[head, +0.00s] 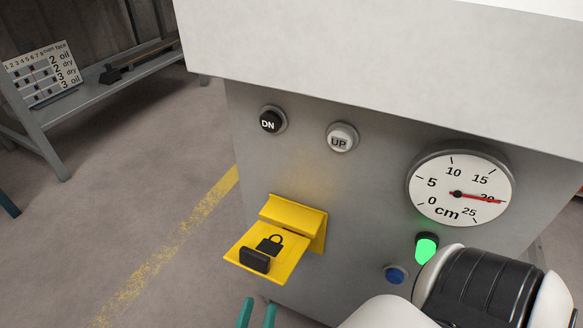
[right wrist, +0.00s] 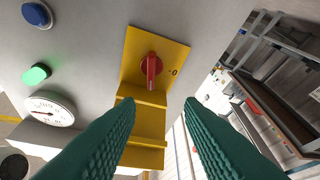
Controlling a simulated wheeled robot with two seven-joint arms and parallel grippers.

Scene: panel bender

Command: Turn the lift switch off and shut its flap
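The yellow flap (head: 268,252) sticks out raised from the grey cabinet front, with a padlock symbol and a black tab on it. In the head view it hides the switch. In the right wrist view the red lift switch (right wrist: 151,68) shows on its yellow plate (right wrist: 139,50), and the flap (right wrist: 143,138) is below the plate. The knob's handle lies along the picture's vertical; a "0" mark is at its right, and the handle does not point at it. My right gripper (head: 257,314) is open and empty, below the flap, its teal fingertips (right wrist: 160,105) apart from the switch.
The cabinet also bears a DN button (head: 271,120), a UP button (head: 341,138), a dial gauge (head: 461,187), a lit green lamp (head: 427,249) and a blue button (head: 395,274). A bench (head: 115,80) with a number chart stands at the left. Floor left of the cabinet is clear.

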